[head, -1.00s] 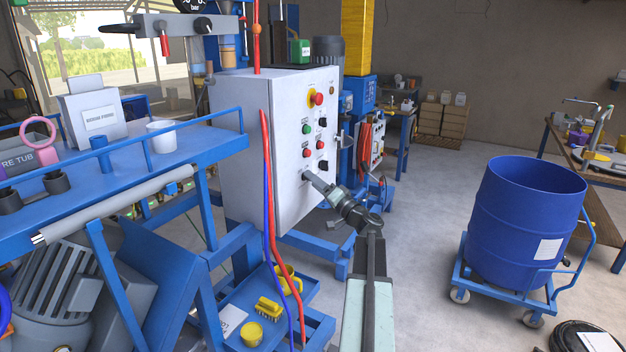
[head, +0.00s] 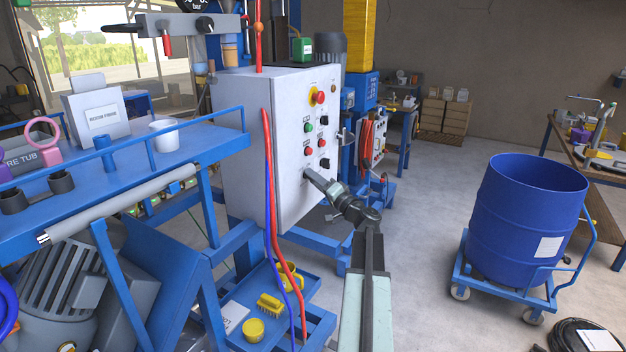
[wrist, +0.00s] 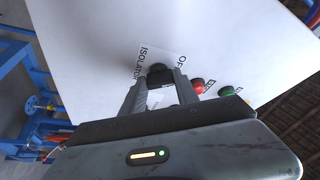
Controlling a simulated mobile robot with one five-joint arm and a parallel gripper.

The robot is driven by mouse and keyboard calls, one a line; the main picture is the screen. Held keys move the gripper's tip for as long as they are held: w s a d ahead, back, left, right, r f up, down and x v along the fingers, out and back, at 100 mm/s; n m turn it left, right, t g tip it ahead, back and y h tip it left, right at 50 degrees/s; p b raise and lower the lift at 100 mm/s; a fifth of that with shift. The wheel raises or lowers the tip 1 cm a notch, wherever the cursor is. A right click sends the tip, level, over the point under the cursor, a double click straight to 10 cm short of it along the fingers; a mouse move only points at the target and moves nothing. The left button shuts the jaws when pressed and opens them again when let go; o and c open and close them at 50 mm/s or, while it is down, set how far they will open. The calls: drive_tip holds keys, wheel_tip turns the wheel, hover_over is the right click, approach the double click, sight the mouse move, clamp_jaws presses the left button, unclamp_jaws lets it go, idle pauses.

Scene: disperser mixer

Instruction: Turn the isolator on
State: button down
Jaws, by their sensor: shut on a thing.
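The isolator (wrist: 158,72) is a dark rotary knob on a white label marked ISOLATOR and OFF, seen in the wrist view. My gripper (wrist: 157,86) has its two fingers closed on either side of the knob. In the head view, my gripper (head: 309,175) reaches the lower left of the front of the white control cabinet (head: 250,150), and it hides the knob there. The knob's exact pointing direction is hard to make out between the fingers.
Red and green buttons (wrist: 197,86) sit close beside my gripper. A red emergency stop (head: 319,97) is higher on the panel. Red and blue hoses (head: 269,190) hang by the cabinet's left edge. A blue drum (head: 525,220) stands on a trolley at right, with clear floor between.

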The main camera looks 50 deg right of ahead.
drive_tip(key=shift+d+r+m+g+y+p, duration=0.15)
drive_tip(key=shift+m+g+p, duration=0.7)
drive_tip(key=shift+m+p, duration=1.2)
drive_tip(key=shift+a+r+m+g+y+p, duration=0.15)
drive_tip(key=shift+m+g+p, duration=0.75)
drive_tip(key=shift+m+p, duration=1.1)
drive_tip(key=shift+d+r+m+g+y+p, duration=0.15)
drive_tip(key=shift+m+g+p, duration=1)
drive_tip(key=shift+m, duration=1.5)
drive_tip(key=shift+s+f+p, duration=0.1)
drive_tip(key=shift+p, duration=0.25)
drive_tip(key=c, duration=0.9)
unclamp_jaws()
